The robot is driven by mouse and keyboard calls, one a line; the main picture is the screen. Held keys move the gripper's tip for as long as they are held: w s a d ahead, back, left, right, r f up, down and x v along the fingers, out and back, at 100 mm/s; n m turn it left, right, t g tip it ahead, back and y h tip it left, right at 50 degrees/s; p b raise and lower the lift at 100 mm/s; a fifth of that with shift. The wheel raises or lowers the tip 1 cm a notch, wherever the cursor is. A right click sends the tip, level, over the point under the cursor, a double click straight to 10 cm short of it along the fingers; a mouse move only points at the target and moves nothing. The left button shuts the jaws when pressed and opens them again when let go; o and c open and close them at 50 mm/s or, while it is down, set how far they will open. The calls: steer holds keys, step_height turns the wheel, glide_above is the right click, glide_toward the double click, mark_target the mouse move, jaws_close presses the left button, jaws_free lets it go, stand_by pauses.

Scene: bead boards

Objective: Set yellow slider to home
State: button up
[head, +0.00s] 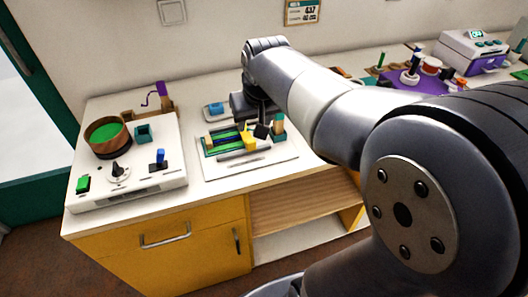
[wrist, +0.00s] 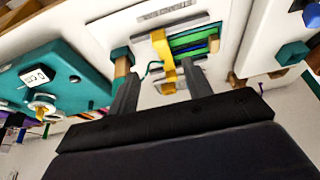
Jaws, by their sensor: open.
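The yellow slider (head: 248,141) sits on the board with green and blue bars, on the white panel (head: 222,172) in the middle of the counter. In the wrist view the yellow slider (wrist: 160,46) is an upright yellow piece at the left part of the colored bars (wrist: 190,42). My gripper (head: 254,128) is open just above the board. In the wrist view my gripper (wrist: 160,70) has one finger on each side of the slider's near end, with gaps visible. Whether the fingers reach down to slider height is unclear. No home mark can be made out.
A wood-and-teal post (head: 279,125) stands at the board's right end. A grey bar (head: 243,154) lies in front. Left is a white panel with a green-filled round pot (head: 106,137), a knob (head: 118,171) and a blue lever (head: 160,157). A blue block (head: 215,109) stands behind.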

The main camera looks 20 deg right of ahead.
mark_target(251, 141)
steer(key=b+x, duration=0.1)
steer(key=x, duration=0.9)
steer(key=shift+w+f, duration=0.25)
steer(key=shift+f, duration=0.1)
jaws_close()
